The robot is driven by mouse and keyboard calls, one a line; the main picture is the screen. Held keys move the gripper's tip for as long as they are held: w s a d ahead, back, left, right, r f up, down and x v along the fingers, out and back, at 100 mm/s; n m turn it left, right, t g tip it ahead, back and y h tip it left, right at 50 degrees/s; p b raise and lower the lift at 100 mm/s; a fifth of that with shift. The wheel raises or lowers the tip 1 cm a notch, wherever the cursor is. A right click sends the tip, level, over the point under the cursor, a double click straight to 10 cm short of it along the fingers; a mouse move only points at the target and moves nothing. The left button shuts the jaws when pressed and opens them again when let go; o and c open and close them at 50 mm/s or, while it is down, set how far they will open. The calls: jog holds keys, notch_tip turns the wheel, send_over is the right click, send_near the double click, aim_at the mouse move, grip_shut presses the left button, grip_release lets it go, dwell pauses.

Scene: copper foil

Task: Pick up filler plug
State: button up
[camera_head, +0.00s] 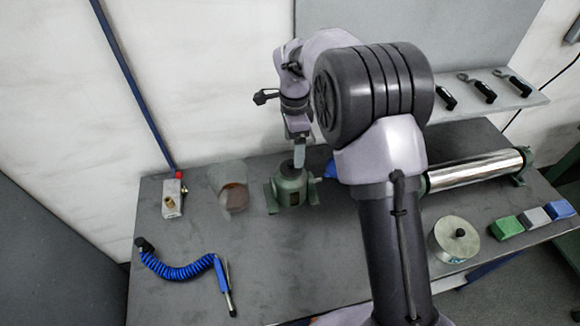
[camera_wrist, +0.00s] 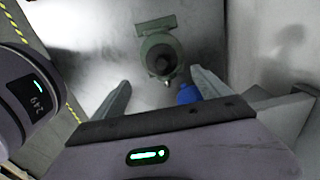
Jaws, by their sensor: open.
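A green cast housing (camera_head: 290,191) stands on the dark bench, left of my arm. A dark round piece, which looks like the filler plug (camera_wrist: 162,61), sits at the top of the housing in the wrist view. I cannot make out its detail. My gripper (camera_wrist: 160,86) is open and empty, its two fingers spread to either side of the line to the plug. In the head view my gripper (camera_head: 299,153) points down just above the housing's top and partly hides the plug. I cannot tell whether the fingers touch anything.
A blue object (camera_wrist: 188,94) sits close by the right finger. A clear container (camera_head: 231,188) stands left of the housing. A polished roller (camera_head: 475,170), a round metal piece (camera_head: 454,240) and coloured blocks (camera_head: 506,227) lie right. A coiled blue hose (camera_head: 182,268) lies front left.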

aim_at(291, 162)
jog(key=f, duration=0.2)
jog(key=f+b, duration=0.1)
jog(key=f, duration=0.4)
jog(key=shift+w+a+f, duration=0.2)
jog(key=shift+a+f, duration=0.2)
jog(key=shift+r, duration=0.1)
jog(key=shift+c, duration=1.4)
jog(key=c, duration=1.2)
